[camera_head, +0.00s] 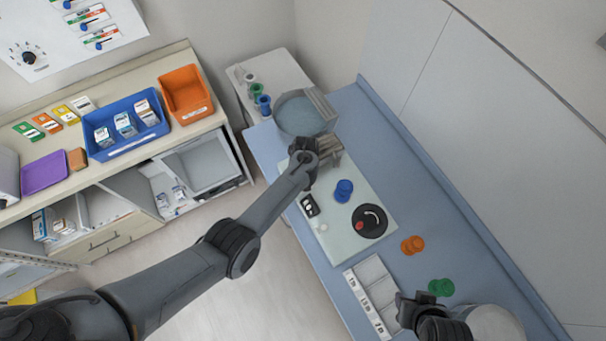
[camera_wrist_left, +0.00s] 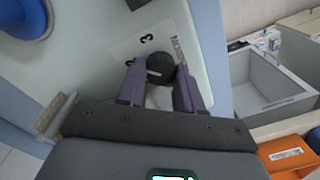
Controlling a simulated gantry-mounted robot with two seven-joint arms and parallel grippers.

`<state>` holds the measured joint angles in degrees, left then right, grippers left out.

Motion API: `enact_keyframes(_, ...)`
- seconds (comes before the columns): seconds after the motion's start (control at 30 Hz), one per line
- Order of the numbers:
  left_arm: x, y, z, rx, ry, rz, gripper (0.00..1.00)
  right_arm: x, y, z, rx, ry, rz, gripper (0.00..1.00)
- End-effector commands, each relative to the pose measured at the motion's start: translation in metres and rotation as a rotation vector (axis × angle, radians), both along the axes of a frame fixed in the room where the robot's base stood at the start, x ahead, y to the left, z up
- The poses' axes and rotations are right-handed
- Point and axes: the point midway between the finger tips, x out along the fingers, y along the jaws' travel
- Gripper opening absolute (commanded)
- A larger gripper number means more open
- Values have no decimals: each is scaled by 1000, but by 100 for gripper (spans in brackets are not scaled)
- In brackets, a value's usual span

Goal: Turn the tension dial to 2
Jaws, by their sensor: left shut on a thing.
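The tension dial (camera_wrist_left: 158,66) is a dark round knob with a pale line on its top. It stands on a white label (camera_wrist_left: 130,48) with printed digits and lettering, seen upside down or sideways. My left gripper (camera_wrist_left: 160,86) has its two purple-grey fingers on either side of the knob, shut on it. I cannot tell for sure which digit the line points at. In the head view my left gripper (camera_head: 310,178) is over the far part of the pale board (camera_head: 338,238) and hides the dial. My right gripper (camera_head: 412,308) is at the lower right, away from the dial; its jaws are unclear.
The board on the blue bench holds a blue spool (camera_head: 344,190) and a black disc (camera_head: 369,221). A round grey-blue basin (camera_head: 296,116) stands beyond it. Orange (camera_head: 412,245) and green (camera_head: 440,287) spools and a white divided tray (camera_head: 352,279) are nearer.

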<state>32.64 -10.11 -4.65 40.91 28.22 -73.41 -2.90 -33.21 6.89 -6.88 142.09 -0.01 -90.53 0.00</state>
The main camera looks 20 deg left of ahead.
Motion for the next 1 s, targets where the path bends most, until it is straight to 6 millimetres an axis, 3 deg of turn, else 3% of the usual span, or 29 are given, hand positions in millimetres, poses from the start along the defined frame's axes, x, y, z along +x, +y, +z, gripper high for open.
enact_keyframes(0.4,0,0,0,0,1,211,5,0,-1,2,-5,0,4,43)
enact_keyframes(0.97,0,1,0,0,-1,244,5,0,1,3,5,1,-3,43)
enact_keyframes(1.0,0,1,0,0,-1,244,37,0,1,3,5,1,-4,43)
